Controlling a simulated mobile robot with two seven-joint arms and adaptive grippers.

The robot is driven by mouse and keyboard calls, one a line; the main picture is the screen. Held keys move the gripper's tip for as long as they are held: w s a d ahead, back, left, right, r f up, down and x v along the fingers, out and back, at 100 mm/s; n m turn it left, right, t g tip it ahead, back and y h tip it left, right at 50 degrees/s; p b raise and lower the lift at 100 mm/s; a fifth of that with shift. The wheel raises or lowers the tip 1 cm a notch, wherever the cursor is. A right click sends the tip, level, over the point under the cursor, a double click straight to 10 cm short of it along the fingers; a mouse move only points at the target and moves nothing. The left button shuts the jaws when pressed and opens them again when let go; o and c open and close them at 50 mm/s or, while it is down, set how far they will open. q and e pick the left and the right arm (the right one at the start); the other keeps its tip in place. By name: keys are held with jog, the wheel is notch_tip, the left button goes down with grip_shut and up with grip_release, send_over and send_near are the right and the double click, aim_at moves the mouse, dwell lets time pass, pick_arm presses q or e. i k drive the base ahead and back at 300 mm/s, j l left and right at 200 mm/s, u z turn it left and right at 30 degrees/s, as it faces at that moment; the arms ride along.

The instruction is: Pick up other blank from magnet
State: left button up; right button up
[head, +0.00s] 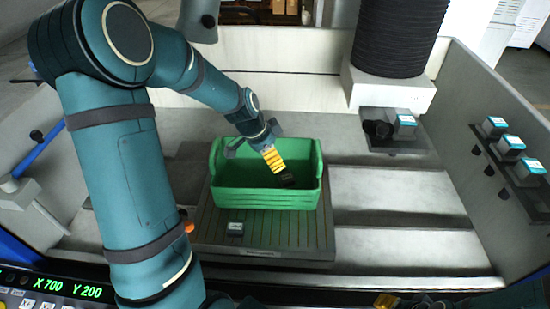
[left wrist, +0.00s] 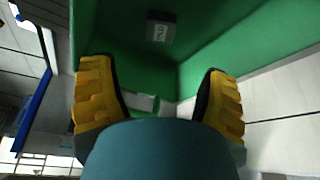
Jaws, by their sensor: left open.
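My left gripper (head: 273,160) is over the green bin (head: 268,199), its yellow fingers pointing down into it. In the left wrist view the two fingers (left wrist: 157,98) are wide apart with nothing gripped between them. One blank (left wrist: 162,28), a small grey block with a pale mark, lies inside the green bin, ahead of the fingers; in the head view it looks dark and partly shaded (head: 287,181). The other blank (head: 235,228) lies on the ribbed grey magnet (head: 285,232), in front of the bin. A yellow piece at the bottom edge, seemingly my right gripper (head: 385,300), is mostly cut off.
The bin stands on the magnet. A bracket (head: 396,146) with a teal-and-grey block (head: 404,122) is at back right. Several similar blocks (head: 511,143) sit on the right wall's rack. A black bellows column (head: 400,35) stands behind. The pale bed right of the magnet (head: 385,205) is clear.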

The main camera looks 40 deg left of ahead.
aim_at(235, 228)
jog(key=k, duration=1)
